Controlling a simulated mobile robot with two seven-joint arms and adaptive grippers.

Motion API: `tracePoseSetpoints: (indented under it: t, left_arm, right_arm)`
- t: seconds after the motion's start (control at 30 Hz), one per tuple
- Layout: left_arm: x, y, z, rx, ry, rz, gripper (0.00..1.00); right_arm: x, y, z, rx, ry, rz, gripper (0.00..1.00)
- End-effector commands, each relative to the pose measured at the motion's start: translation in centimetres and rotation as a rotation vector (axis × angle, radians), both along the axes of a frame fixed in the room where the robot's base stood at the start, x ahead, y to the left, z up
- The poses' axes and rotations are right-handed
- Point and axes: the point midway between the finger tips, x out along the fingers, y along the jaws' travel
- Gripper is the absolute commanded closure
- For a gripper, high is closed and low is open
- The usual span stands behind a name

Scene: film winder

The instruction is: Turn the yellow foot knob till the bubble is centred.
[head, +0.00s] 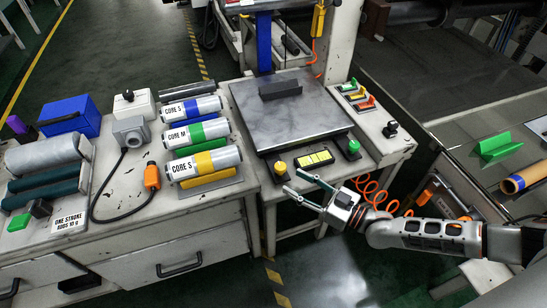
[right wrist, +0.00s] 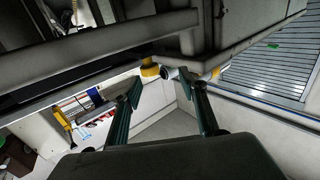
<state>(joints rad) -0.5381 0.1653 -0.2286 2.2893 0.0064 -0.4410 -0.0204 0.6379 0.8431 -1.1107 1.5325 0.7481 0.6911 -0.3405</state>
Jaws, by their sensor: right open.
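The yellow foot knob (head: 280,168) sits at the front left corner of a square grey metal plate (head: 290,115). A green knob (head: 353,147) is at the front right corner. A yellow level (head: 316,158) with dark dividing lines lies between them; its bubble is too small to make out. My right gripper (head: 292,180) is open and empty, its fingertips pointing left just in front of the yellow knob, with no visible contact. In the right wrist view, both fingers (right wrist: 160,84) are spread, with a yellow round part (right wrist: 150,71) beyond them. My left gripper is out of view.
Labelled core rolls (head: 198,133) lie on the bench left of the plate. A button box (head: 357,97) stands at its right. Orange coiled cable (head: 375,197) hangs near my right wrist. A dark block (head: 280,89) rests on the plate.

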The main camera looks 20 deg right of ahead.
Motion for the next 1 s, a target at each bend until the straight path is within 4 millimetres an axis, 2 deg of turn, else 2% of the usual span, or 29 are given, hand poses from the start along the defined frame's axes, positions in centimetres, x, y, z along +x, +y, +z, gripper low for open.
tracePoseSetpoints:
  t: [0.03, 0.17, 0.7, 1.0]
  left_arm:
    - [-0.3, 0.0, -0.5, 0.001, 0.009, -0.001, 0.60]
    - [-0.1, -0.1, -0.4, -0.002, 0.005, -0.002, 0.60]
    - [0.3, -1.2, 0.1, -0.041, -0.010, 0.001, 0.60]
    - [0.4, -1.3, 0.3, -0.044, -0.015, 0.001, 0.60]
  right_arm:
    - [0.2, -0.8, -0.7, -0.002, 0.003, -0.007, 0.57]
    - [1.1, -1.3, -0.4, -0.002, -0.005, -0.018, 0.57]
    - [6.8, 2.7, -0.3, -0.001, -0.007, -0.018, 0.57]
    - [7.2, 3.0, -0.2, -0.003, -0.007, -0.018, 0.57]
